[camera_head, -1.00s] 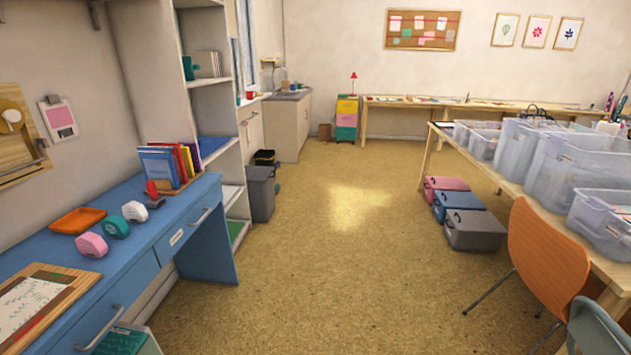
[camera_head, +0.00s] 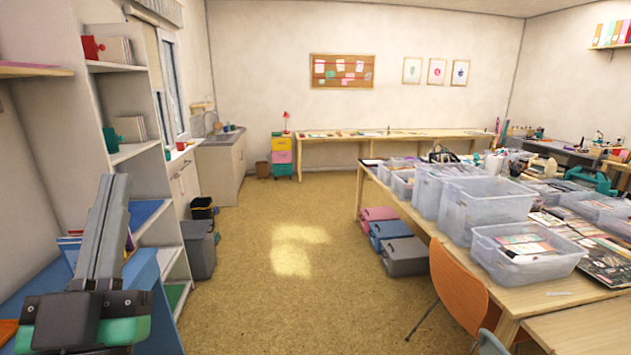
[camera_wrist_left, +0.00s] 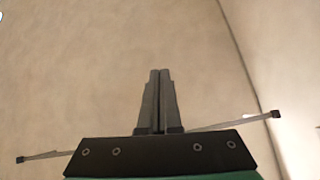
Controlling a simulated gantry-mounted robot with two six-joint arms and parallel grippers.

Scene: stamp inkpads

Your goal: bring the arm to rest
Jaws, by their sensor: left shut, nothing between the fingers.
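My left gripper (camera_head: 117,185) stands at the lower left of the head view, its grey fingers pointing up, in front of the blue desk and the white shelf. In the left wrist view the two fingers (camera_wrist_left: 160,75) lie side by side, shut and empty, against a plain beige wall. The gripper hides part of the desk and the books on it. My right gripper is in neither view.
The blue desk (camera_head: 30,295) and white shelf unit (camera_head: 125,70) are at the left. A long wooden table (camera_head: 500,295) with clear plastic bins (camera_head: 525,255) fills the right, with an orange chair (camera_head: 460,290) beside it. The yellow floor (camera_head: 280,310) between is open.

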